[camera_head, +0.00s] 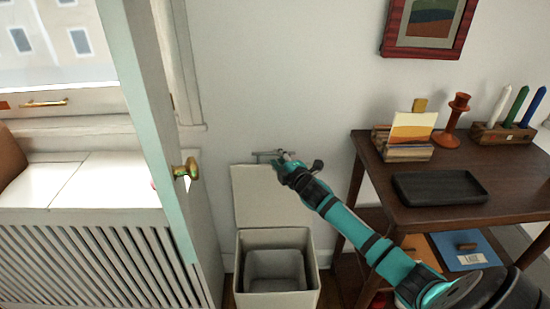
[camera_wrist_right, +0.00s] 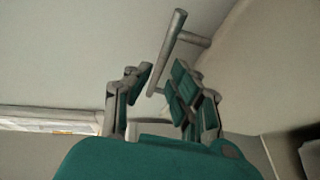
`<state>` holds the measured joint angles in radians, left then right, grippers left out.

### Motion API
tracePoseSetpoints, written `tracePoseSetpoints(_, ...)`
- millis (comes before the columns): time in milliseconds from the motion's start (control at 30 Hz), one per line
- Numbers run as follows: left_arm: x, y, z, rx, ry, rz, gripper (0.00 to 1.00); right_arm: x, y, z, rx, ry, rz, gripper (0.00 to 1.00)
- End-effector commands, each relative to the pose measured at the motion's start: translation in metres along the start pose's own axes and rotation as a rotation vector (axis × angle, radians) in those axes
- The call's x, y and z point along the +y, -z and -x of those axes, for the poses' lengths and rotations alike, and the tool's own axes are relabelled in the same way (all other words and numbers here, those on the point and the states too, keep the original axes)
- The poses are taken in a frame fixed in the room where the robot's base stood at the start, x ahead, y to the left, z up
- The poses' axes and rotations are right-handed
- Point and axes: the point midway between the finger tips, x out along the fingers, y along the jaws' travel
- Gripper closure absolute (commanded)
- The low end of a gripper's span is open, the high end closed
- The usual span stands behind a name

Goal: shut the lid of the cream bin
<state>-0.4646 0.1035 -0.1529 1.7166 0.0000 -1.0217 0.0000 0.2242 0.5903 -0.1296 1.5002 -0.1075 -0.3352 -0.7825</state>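The cream bin (camera_head: 308,286) stands on the floor with its lid (camera_head: 262,200) open, upright against the wall behind it. A thin grey bar handle (camera_head: 266,153) sticks out at the lid's top edge. The handle also shows in the right wrist view (camera_wrist_right: 168,52), on a short stem. My right gripper (camera_head: 284,160) is at the lid's top, close to the handle. In the right wrist view its fingers (camera_wrist_right: 160,92) are apart, with the bar's near end in or just ahead of the gap. I cannot tell whether they touch. My left gripper is out of view.
An open door with a brass knob (camera_head: 186,169) stands close left of the bin. A dark wooden side table (camera_head: 376,190) stands at the right, holding a black tray (camera_head: 440,187), cards, a candlestick and candles. My right arm passes in front of the table.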

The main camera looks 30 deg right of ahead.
Motion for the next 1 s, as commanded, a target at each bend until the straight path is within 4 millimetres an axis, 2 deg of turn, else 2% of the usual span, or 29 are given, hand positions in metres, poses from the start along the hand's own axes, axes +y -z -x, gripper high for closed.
tracePoseSetpoints(33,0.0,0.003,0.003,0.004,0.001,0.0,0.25,-0.001,0.0,-0.009,-0.001,-0.001,-0.001,0.79)
tracePoseSetpoints(200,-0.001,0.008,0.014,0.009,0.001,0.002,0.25,0.0,0.0,-0.026,0.0,-0.001,-0.001,0.79)
tracePoseSetpoints(567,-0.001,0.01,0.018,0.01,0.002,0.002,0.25,0.0,0.0,-0.031,0.001,0.0,0.0,0.79)
tracePoseSetpoints(733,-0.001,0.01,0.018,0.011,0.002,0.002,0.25,0.0,0.0,-0.031,0.0,0.0,0.0,1.0)
tracePoseSetpoints(1000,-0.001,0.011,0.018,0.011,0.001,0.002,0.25,0.0,0.0,-0.031,0.0,0.0,0.0,1.0)
